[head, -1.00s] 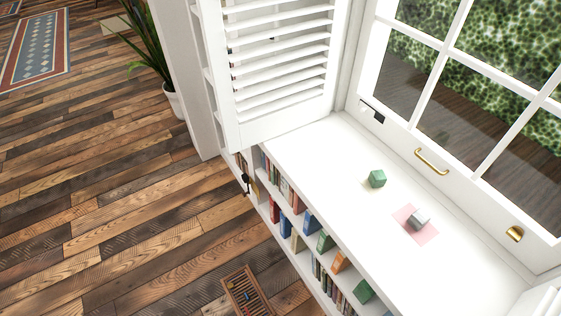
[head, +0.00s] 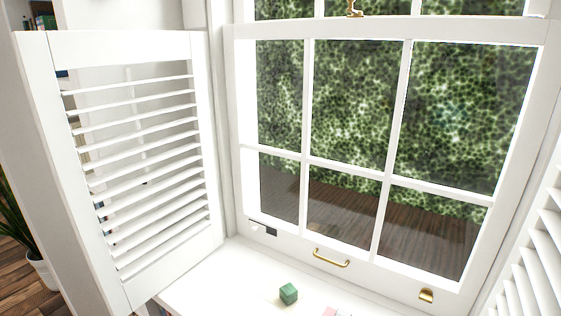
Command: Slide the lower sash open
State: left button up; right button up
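The lower sash (head: 307,155) is a white frame with several panes, and its bottom rail sits down near the white sill. A brass bar handle (head: 331,259) is fixed on the bottom rail near its middle. A small brass fitting (head: 426,296) is on the rail to the right, and a dark and white piece (head: 263,228) is at its left end. A brass latch (head: 355,8) stands on the sash's top rail. Neither of my grippers is in view.
A white louvred shutter (head: 120,265) stands open at the left, and another (head: 540,250) is at the right edge. A potted plant (head: 42,270) stands at far left.

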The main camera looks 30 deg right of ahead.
aim_at(402, 284)
jog(key=z, duration=1.2)
